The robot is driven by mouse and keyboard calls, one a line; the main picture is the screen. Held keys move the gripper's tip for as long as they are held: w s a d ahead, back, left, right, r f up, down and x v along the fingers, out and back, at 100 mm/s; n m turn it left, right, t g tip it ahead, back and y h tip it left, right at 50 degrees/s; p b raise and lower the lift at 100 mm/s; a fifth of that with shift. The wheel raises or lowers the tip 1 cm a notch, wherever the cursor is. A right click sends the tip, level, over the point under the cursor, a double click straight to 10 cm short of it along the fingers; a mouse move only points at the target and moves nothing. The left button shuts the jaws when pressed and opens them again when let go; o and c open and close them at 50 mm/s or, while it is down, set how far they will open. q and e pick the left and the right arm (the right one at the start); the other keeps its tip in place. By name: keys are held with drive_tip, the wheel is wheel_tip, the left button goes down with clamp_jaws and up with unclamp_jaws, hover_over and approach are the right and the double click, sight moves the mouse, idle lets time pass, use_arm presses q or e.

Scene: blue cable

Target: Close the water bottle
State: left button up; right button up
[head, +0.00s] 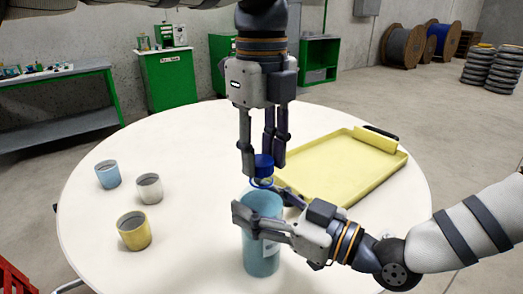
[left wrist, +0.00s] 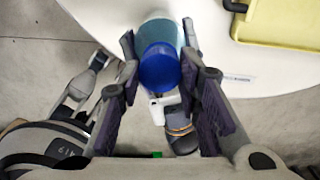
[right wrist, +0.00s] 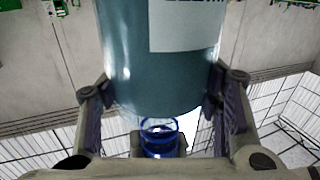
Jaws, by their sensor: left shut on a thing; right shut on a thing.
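The teal water bottle (head: 260,262) stands upright at the table's near side, with a pale label on its body. My right gripper (head: 262,205) comes from the right and is shut around the upper body; the body also fills the right wrist view (right wrist: 165,60). A dark blue cap (head: 263,163) sits at the top, above a clear neck with a blue ring. My left gripper (head: 262,158) points down from above, its fingers shut on the cap. The left wrist view shows the cap (left wrist: 159,67) between the fingers, over the bottle. I cannot tell whether it is fully seated.
A yellow tray (head: 345,172) lies behind and right of the bottle. The table between cups and bottle is clear.

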use_arm(q)
drive_tip(key=shift+f, duration=0.6)
drive_tip(key=m, duration=1.7)
drive_tip(key=o, duration=0.7)
drive_tip(key=shift+o, duration=0.2)
